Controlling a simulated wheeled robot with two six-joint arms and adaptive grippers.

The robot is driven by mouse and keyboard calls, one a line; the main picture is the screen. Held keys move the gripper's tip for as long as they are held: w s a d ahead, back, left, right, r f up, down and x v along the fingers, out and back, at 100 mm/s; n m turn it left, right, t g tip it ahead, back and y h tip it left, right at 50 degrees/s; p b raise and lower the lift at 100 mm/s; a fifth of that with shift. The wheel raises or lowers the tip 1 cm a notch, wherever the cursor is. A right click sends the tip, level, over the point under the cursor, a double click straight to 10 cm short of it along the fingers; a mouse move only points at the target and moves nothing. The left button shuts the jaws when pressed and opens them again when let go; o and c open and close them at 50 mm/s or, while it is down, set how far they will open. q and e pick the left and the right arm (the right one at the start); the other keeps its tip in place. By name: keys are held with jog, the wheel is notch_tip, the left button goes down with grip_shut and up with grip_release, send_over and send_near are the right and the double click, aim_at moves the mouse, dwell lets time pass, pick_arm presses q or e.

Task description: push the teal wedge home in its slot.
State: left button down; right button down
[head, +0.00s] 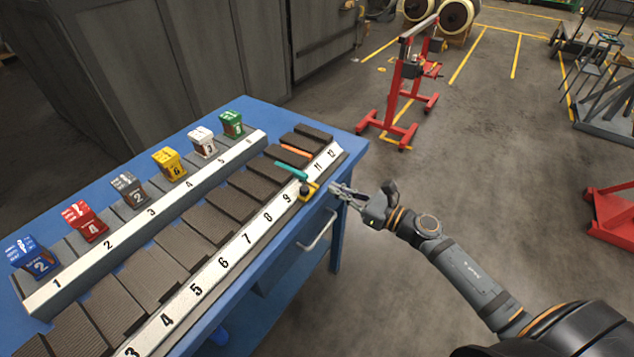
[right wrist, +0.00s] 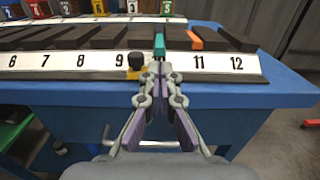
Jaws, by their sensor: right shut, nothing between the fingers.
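The teal wedge (head: 291,170) lies among the dark blocks at the front row, between numbers 9 and 11, with its near end toward the number rail. In the right wrist view the teal wedge (right wrist: 159,44) stands upright-ended just beyond my fingertips, straight ahead. My right gripper (head: 338,189) is shut and empty, just off the table's front edge, pointing at the rail. In the right wrist view the gripper (right wrist: 159,74) covers the number between 9 and 11. I cannot tell whether its tips touch the wedge. My left gripper is not in view.
A yellow block with a black knob (head: 308,190) sits on the rail (head: 243,239), just left of my fingertips in the wrist view. An orange wedge (head: 296,150) lies to the right of the teal one. Several coloured numbered blocks stand behind. A drawer handle (head: 318,232) projects below the tabletop.

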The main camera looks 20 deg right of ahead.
aim_at(307, 176)
jog(key=p+x, duration=0.2)
jog(key=x, duration=0.3)
jog(key=shift+w+a+r+p, duration=0.15)
jog(key=shift+w+a+p, duration=0.1)
jog(key=shift+p, duration=0.05)
jog(key=shift+w+a, duration=0.15)
jog(key=shift+w, duration=0.05)
jog(key=shift+w+a, duration=0.15)
